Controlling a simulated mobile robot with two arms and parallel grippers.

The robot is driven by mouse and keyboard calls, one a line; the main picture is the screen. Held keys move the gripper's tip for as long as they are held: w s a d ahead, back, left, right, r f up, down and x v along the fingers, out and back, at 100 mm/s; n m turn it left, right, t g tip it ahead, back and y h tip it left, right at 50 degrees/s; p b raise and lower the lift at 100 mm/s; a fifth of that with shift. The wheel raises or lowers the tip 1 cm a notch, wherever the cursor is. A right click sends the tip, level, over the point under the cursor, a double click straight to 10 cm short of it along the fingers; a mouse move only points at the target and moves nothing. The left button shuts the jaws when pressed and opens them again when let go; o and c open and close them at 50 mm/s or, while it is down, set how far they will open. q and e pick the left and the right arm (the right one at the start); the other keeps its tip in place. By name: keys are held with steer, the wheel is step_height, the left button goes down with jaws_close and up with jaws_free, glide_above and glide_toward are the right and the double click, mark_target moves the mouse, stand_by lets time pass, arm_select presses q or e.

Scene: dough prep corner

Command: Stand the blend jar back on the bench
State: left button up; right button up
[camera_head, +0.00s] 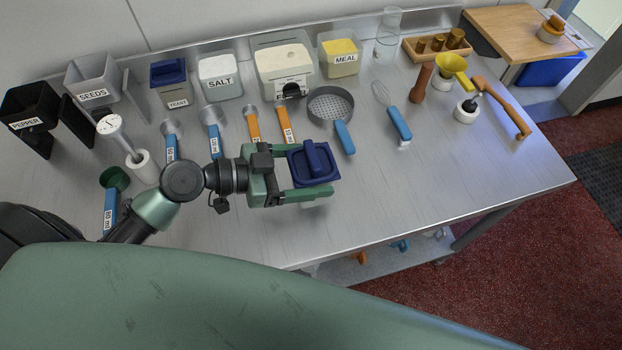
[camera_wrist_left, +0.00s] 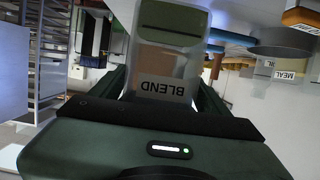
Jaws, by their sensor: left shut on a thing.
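The blend jar (camera_head: 313,163) shows in the head view mostly as its dark blue lid with a raised grip; its body is hidden below the lid. My left gripper (camera_head: 318,172) is shut on it, with one green finger on each side, over the front middle of the bench (camera_head: 420,185). In the left wrist view the clear jar (camera_wrist_left: 163,62) sits between the fingers, with brownish contents and an upside-down BLEND label. I cannot tell exactly how far its base is from the bench top. My right gripper is not in view.
Behind the jar are a sieve (camera_head: 331,104), measuring scoops and a whisk (camera_head: 393,112). Seeds (camera_head: 94,79), yeast (camera_head: 171,82), salt (camera_head: 221,77) and meal (camera_head: 340,56) containers line the back. The bench front right of the jar is clear up to its edge.

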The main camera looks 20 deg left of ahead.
arm_select(q)
step_height(320, 180, down, 5)
steer(key=shift+r, duration=0.2)
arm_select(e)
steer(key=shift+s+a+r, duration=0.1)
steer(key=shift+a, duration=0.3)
arm_select(q)
steer(key=shift+f, duration=0.15)
steer(key=o, duration=1.9)
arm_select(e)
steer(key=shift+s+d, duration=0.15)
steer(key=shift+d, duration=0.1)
